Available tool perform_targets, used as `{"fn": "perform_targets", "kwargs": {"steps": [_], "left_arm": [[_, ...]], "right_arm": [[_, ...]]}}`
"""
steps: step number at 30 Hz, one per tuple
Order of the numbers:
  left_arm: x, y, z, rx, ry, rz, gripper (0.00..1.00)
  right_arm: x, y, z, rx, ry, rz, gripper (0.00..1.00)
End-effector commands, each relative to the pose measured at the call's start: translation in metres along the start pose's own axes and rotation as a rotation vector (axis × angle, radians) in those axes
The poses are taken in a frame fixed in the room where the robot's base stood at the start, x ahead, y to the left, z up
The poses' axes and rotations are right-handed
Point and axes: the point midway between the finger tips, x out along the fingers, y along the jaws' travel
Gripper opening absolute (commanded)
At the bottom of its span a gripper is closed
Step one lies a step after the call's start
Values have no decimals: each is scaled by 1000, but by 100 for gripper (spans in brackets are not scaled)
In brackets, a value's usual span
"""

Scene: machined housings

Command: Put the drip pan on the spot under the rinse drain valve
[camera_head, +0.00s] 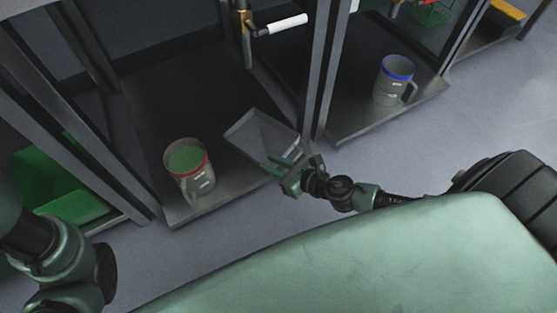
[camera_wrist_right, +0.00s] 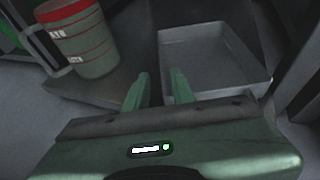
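The drip pan (camera_head: 258,132) is a shallow grey rectangular tray on the dark lower shelf, near its front right corner. It also shows in the right wrist view (camera_wrist_right: 205,60). My right gripper (camera_head: 281,160) is at the pan's near edge. In the right wrist view its two fingers (camera_wrist_right: 160,88) stand apart, with the pan's near-left corner around the gap. I cannot tell whether they touch it. A brass valve (camera_head: 243,22) with a white lever handle hangs above the back of this shelf. My left arm shows at lower left, its gripper out of view.
A red-rimmed jug (camera_head: 190,176) with green contents stands left of the pan on the same shelf (camera_head: 165,95). A blue-rimmed jug (camera_head: 392,82) stands on the right shelf. Dark uprights (camera_head: 318,70) separate the bays. A green bin (camera_head: 60,185) is at left.

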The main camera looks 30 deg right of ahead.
Motion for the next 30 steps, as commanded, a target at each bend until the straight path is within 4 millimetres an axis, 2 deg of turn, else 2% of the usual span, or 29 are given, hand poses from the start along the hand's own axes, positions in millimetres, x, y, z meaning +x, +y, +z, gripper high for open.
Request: {"fn": "perform_targets", "kwargs": {"steps": [3,8,16,19,20,23,26,27,29,30], "left_arm": [[-1,-1,2,-1,-6,-3,0],[-4,-1,4,-3,-18,-8,0],[-4,-1,4,-3,-16,-8,0],[-4,-1,4,-3,-15,-8,0],[-4,-1,4,-3,-15,-8,0],[-4,-1,4,-3,-13,-8,0],[-4,-1,4,-3,-12,-7,0],[-4,-1,3,-3,-12,-7,0],[-4,-1,3,-3,-12,-7,0],[-4,-1,3,-3,-12,-7,0]], "right_arm": [[-16,0,-1,1,1,0,24],[-26,0,0,1,0,-1,24],[-28,0,1,1,-2,0,24],[-22,4,16,46,-31,8,24],[-18,6,27,79,-52,15,24],[-1,21,88,260,-160,67,24],[10,43,181,519,-311,187,24],[8,52,222,628,-373,254,24],[0,66,282,782,-456,373,24],[-10,75,322,877,-505,463,24]]}}
